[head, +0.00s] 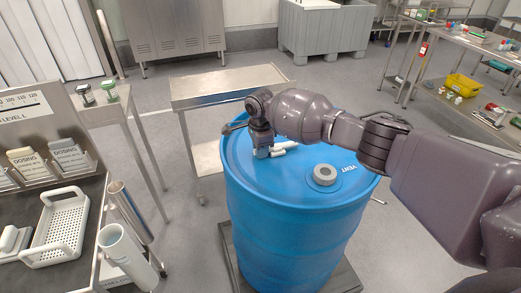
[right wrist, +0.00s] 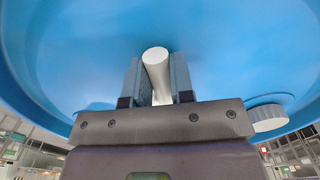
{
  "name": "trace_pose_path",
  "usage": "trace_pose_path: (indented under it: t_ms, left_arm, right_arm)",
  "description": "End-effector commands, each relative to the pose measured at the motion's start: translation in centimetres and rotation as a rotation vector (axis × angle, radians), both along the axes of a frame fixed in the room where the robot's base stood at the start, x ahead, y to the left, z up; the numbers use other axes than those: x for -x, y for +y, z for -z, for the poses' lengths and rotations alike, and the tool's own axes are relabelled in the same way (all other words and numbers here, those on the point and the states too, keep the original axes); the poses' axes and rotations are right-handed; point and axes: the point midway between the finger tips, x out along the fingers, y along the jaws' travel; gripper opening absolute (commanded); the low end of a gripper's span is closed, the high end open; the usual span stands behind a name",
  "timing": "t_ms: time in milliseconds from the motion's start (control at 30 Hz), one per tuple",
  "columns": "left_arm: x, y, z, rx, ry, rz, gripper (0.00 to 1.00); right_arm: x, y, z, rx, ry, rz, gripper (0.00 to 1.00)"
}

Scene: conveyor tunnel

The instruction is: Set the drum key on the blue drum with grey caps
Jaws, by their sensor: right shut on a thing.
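The blue drum (head: 290,225) stands in the middle of the head view, with a round grey cap (head: 325,174) beside the word VENT on its top. The cap also shows at the right in the right wrist view (right wrist: 268,116). My right gripper (head: 263,152) points down at the drum top, left of the vent cap. It is shut on a pale grey rod-shaped piece, the drum key (head: 286,148), which also shows between the fingers in the right wrist view (right wrist: 156,70). Whether the key touches the drum is unclear. My left gripper is out of view.
The drum stands on a dark low platform (head: 345,277). A metal table (head: 225,88) is behind it. At left, a dark-topped bench holds a white perforated basket (head: 60,228), with grey tubes (head: 122,250) beside it. A shelf with a yellow bin (head: 462,85) is at right.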

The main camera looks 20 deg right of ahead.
Motion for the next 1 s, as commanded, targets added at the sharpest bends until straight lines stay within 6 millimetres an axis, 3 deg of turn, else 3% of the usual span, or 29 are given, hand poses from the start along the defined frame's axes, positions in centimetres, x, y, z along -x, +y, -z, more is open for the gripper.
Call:
trace_pose_path:
  t_ms: [333,367,533,833,1000]
  left_arm:
    - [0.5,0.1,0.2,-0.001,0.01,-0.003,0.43]
    - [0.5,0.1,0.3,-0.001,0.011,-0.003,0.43]
    - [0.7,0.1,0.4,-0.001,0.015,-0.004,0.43]
    - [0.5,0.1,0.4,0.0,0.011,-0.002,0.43]
    - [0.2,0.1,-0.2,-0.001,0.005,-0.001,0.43]
  right_arm:
    - [0.0,0.0,0.2,0.0,-0.001,0.0,0.0]
    - [0.0,0.0,0.2,0.0,-0.001,0.0,0.24]
    - [0.0,0.0,0.2,0.0,-0.001,0.0,0.48]
    - [-0.1,0.0,0.0,0.0,-0.001,-0.001,0.48]
    - [-0.1,0.0,-1.7,-0.001,-0.002,-0.002,0.48]
